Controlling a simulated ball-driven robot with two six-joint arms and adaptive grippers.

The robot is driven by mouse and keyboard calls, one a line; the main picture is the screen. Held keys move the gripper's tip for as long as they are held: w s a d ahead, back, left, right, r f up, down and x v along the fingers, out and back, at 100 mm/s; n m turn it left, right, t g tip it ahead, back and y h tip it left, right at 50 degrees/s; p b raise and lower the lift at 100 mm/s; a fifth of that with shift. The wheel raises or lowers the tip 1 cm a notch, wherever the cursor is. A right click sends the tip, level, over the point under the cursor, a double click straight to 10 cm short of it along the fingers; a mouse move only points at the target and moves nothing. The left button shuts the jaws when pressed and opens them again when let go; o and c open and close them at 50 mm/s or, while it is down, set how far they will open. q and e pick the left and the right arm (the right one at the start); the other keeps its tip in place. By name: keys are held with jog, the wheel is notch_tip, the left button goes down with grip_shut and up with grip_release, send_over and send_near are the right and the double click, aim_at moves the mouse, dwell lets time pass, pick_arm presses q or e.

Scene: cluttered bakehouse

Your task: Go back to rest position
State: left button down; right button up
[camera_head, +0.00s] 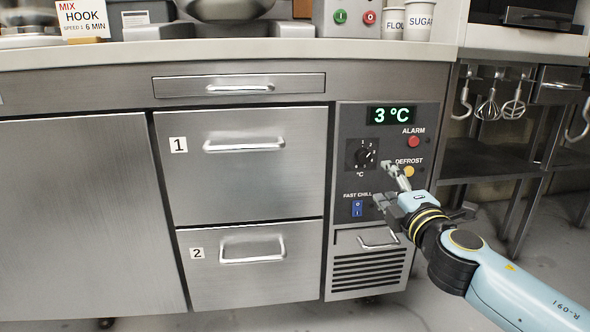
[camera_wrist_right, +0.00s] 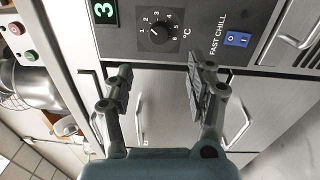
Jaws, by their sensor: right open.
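My right gripper (camera_head: 388,188) is open and empty in front of the control panel (camera_head: 350,125) of the steel counter fridge. It also shows in the right wrist view (camera_wrist_right: 157,88), with its two fingers apart and nothing between them. The panel has a 3 °C display (camera_head: 391,115), a black dial (camera_head: 362,155), a red alarm button (camera_head: 413,141), a yellow defrost button (camera_head: 409,171) and a blue fast chill switch (camera_head: 357,208). In the right wrist view the dial (camera_wrist_right: 160,31) and the switch (camera_wrist_right: 237,39) lie beyond the fingers. My left gripper is in neither view.
Drawers 1 (camera_head: 240,170) and 2 (camera_head: 245,270) are shut, left of the panel. A vent grille (camera_head: 370,272) sits below it. Whisks and hooks (camera_head: 500,105) hang from a steel table at right. The counter top (camera_head: 130,52) holds a mixer, a sign and canisters.

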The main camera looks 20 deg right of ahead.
jog(key=shift+f, duration=0.1)
